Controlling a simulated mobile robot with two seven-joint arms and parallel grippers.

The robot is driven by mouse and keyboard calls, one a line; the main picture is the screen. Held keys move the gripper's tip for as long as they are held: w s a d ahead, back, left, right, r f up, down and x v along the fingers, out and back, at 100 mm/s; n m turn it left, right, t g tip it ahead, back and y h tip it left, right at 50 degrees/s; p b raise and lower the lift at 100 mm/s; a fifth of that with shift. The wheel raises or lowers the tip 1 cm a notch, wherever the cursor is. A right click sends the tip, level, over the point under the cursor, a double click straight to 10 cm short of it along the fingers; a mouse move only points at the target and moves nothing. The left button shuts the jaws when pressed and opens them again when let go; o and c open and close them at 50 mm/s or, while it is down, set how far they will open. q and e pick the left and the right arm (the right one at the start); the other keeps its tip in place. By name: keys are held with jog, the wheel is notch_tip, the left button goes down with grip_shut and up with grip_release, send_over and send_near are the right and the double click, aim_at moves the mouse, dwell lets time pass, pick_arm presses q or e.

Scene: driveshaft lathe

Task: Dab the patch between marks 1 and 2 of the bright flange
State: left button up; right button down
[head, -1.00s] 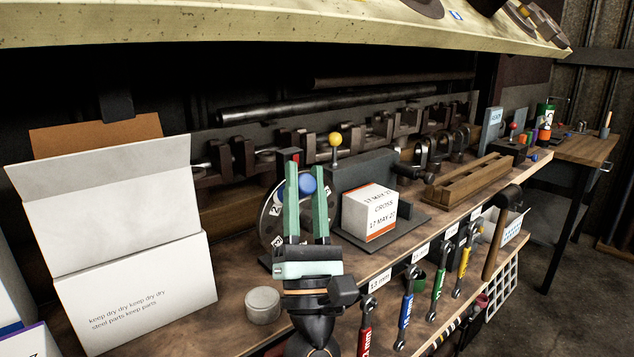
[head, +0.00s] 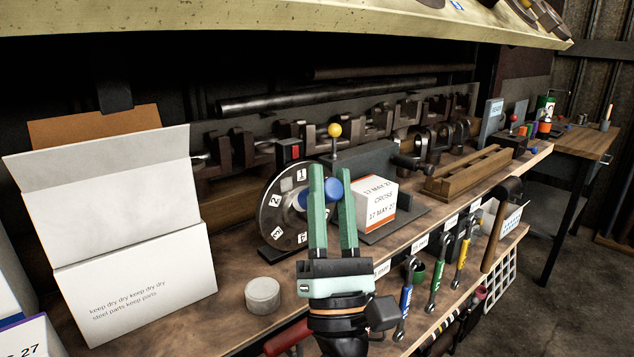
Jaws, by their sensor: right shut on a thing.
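The flange (head: 268,218) is an upright dark disc with a lighter rim, on a stand on the bench. White number tags sit around its face, with mark 1 (head: 301,174) at the top and mark 2 (head: 275,200) at the left. A small pale patch (head: 287,185) shows between them. My right gripper (head: 331,170) has green fingers shut on a round blue dabber (head: 333,191). The dabber is in front of the flange's right part; whether it touches cannot be told. The fingers hide the flange's right side. My left gripper is out of view.
A white box with orange edges (head: 382,205) stands just right of the fingers. A yellow-knobbed lever (head: 335,131) rises behind. A grey round tin (head: 263,295) and a large white carton (head: 140,285) are at the left. Coloured wrenches (head: 434,290) hang along the front edge.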

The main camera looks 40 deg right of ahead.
jog(key=shift+s, duration=0.25)
jog(key=shift+s+d+r+p, duration=0.1)
jog(key=shift+s+r+p, duration=0.05)
jog(key=shift+s+p, duration=1.05)
jog(key=shift+s, duration=0.3)
jog(key=shift+w+a, duration=0.15)
jog(key=shift+w, duration=1.8)
jog(key=shift+w+a, duration=0.1)
jog(key=shift+w, duration=1.85)
